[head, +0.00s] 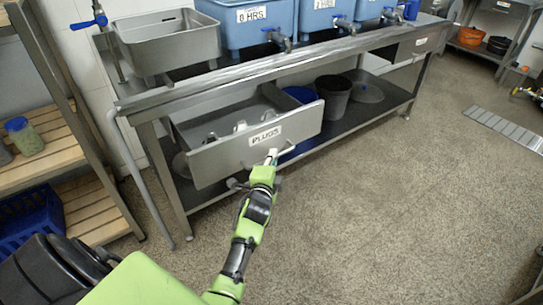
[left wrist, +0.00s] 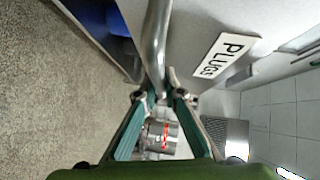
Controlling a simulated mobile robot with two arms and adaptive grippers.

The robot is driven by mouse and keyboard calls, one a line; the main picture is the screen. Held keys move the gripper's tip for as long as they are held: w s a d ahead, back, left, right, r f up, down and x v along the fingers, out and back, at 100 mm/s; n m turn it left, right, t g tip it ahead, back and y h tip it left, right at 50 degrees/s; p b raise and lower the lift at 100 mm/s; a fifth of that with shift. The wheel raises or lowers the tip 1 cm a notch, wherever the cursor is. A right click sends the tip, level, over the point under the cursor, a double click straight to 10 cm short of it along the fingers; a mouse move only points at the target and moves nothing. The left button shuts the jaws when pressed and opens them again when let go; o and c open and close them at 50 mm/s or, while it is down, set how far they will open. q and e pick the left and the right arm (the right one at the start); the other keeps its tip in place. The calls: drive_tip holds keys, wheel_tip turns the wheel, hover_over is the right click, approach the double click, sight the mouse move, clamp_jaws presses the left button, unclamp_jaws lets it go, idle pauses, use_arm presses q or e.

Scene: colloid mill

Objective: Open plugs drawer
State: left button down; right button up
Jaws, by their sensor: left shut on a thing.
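The plugs drawer (head: 215,162) is a grey metal drawer under the left part of the steel counter, with a white PLUGS label (head: 265,136) on its front. It stands pulled out, and several light items (head: 240,127) show inside it. My left gripper (head: 270,162) is at the drawer front, just below the label. In the left wrist view the gripper (left wrist: 160,97) has its fingers closed around the drawer's metal bar handle (left wrist: 156,45). The label (left wrist: 224,54) shows beside the handle there. My right gripper is not in view.
A steel counter (head: 280,68) carries a metal sink (head: 165,45) and blue tanks (head: 243,25) with taps. Dark buckets (head: 333,97) stand on its lower shelf. A wooden-slat rack (head: 50,155) is at the left.

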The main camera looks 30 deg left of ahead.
use_arm(q)
drive_tip(key=c, duration=2.1)
unclamp_jaws()
drive_tip(key=shift+c, duration=0.2)
drive_tip(key=shift+s+d, duration=0.1)
drive_tip(key=shift+s, duration=0.1)
drive_tip(key=v, duration=0.7)
drive_tip(key=shift+s, duration=0.1)
